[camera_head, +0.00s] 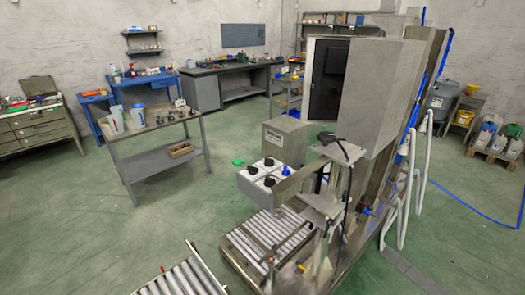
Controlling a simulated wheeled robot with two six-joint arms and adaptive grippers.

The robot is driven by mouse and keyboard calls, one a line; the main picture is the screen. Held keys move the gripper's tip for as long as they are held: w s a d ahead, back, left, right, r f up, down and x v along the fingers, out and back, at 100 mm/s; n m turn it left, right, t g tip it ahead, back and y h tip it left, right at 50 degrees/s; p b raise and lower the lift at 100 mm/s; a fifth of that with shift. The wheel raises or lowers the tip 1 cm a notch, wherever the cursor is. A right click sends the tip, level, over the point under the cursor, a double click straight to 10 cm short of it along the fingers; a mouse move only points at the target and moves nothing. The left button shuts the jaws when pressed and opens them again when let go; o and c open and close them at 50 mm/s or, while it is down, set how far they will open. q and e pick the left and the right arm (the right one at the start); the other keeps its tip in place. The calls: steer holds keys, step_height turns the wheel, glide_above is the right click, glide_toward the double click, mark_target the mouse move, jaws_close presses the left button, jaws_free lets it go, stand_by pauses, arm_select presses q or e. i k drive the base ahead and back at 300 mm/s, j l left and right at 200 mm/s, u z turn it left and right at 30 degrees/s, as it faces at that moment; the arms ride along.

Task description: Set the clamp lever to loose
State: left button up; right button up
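I cannot pick out the clamp lever for certain. A large grey machine cabinet (376,95) stands right of the middle, with a dark opening on its left side. In front of it, a small steel plate (345,153) carries a dark handle-like part (326,138). Below it are thin dark rods and fittings, too small to tell apart. A white block with several black round caps (264,172) sits left of the plate. Neither of my grippers is in view.
A roller conveyor (268,238) runs below the machine, and another roller section (180,278) lies at the bottom edge. A workbench (150,126) stands at the left. White hoses (402,180) hang on the right. The green floor (90,230) is open at the lower left.

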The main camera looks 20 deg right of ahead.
mark_target(327, 231)
steer(key=k+z, duration=0.1)
steer(key=z, duration=1.1)
